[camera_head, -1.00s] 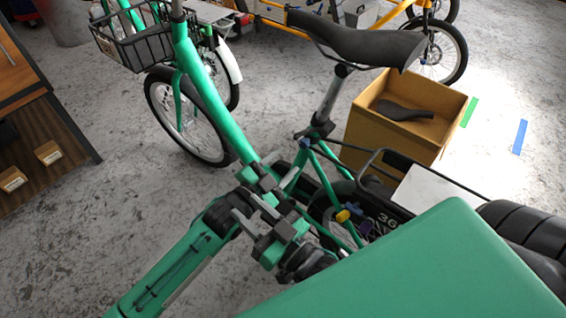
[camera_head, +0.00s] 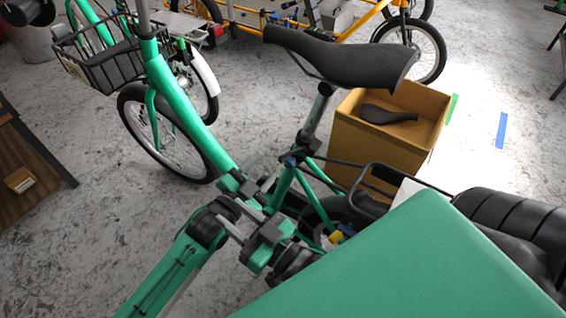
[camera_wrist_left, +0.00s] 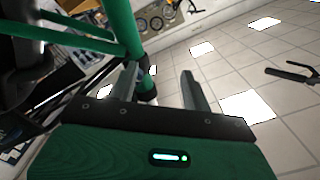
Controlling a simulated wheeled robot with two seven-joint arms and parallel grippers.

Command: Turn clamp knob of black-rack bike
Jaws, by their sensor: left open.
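The black-rack bike is the green bike in front, with a black saddle (camera_head: 345,58) and a black rear rack (camera_head: 408,178). A dark clamp (camera_head: 304,148) sits at its seat post, with a small blue-grey knob-like part (camera_head: 290,162) beside it. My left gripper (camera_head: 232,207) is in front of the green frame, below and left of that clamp. In the left wrist view its two fingers (camera_wrist_left: 160,80) are apart with nothing visible held. A green frame tube (camera_wrist_left: 125,30) stands beside and partly behind the left finger. I cannot make out the knob in the wrist view. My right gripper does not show.
A cardboard box (camera_head: 380,148) with a black saddle (camera_head: 388,114) in it stands behind the bike. A wooden unit (camera_head: 35,170) is at left. Floor between is clear.

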